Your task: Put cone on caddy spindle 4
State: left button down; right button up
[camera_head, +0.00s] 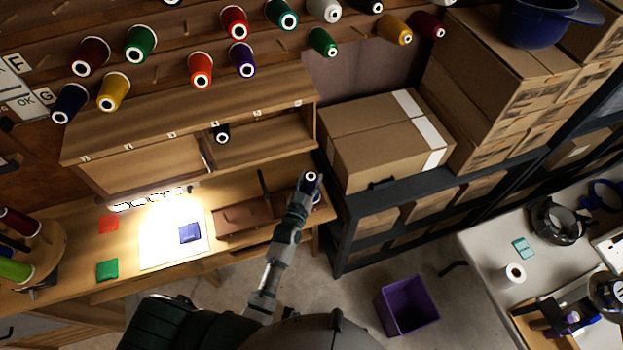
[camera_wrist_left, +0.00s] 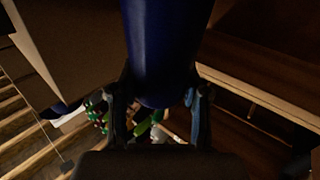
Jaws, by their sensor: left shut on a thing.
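My left gripper (camera_head: 308,186) is shut on a dark blue cone (camera_wrist_left: 165,50), which fills the upper middle of the left wrist view between the two fingers. In the head view the cone's end (camera_head: 311,177) shows at the gripper's tip, over the right end of the workbench. A brown wooden caddy (camera_head: 238,222) with an upright dark handle lies on the bench just left of the gripper. The gripper and arm hide its right part, and I cannot make out its spindle numbers. My right gripper is not in view.
Several thread cones hang on wall pegs above a wooden cubby shelf (camera_head: 190,105). A lit white sheet (camera_head: 160,245) lies on the bench. Cardboard boxes (camera_head: 375,135) fill a dark rack on the right. A purple bin (camera_head: 408,304) stands on the floor.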

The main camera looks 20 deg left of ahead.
pick_arm(q)
jog(key=shift+f, duration=0.2)
jog(key=shift+a, duration=0.1)
jog(key=c, duration=0.8)
grip_release()
jog(key=shift+c, duration=0.2)
jog(key=o, duration=0.4)
jog(key=shift+c, duration=0.2)
jog(key=shift+d, duration=0.2)
jog(key=shift+s, duration=0.1)
